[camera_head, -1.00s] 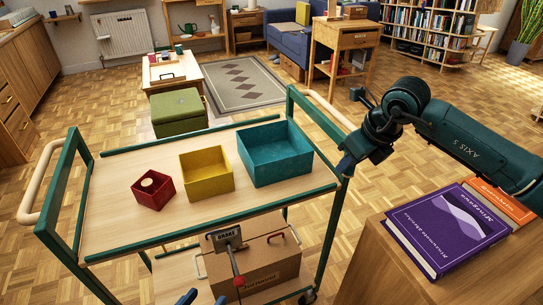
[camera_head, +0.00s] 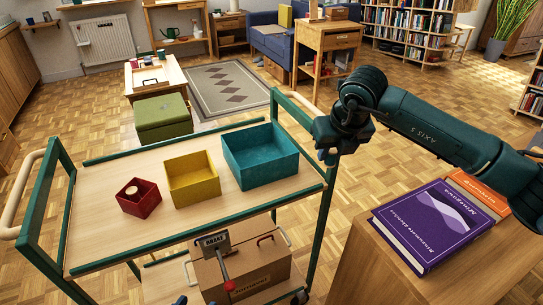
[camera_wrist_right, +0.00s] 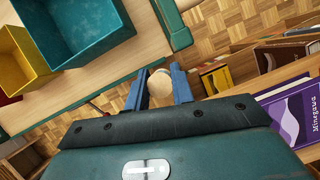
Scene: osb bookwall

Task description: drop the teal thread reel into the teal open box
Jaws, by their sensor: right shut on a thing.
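The teal open box (camera_head: 262,172) stands on the cart top at its right end, and its inside looks empty. My right gripper (camera_head: 328,157) is just right of the box, near the cart's right rail. In the right wrist view its blue fingers (camera_wrist_right: 158,92) are shut on a small round thing with a pale wooden end, which I take to be the thread reel (camera_wrist_right: 160,88). Its teal part is hidden there. The teal box also shows at the upper left of that view (camera_wrist_right: 85,35). A blue tip at the bottom edge of the head view seems to be my left gripper (camera_head: 181,300).
A yellow box (camera_head: 192,182) and a red box (camera_head: 146,205) with a pale round-topped thing inside stand left of the teal box. The cart's green end frame (camera_head: 322,215) rises near my right gripper. A purple book (camera_head: 432,228) lies on a wooden surface at right.

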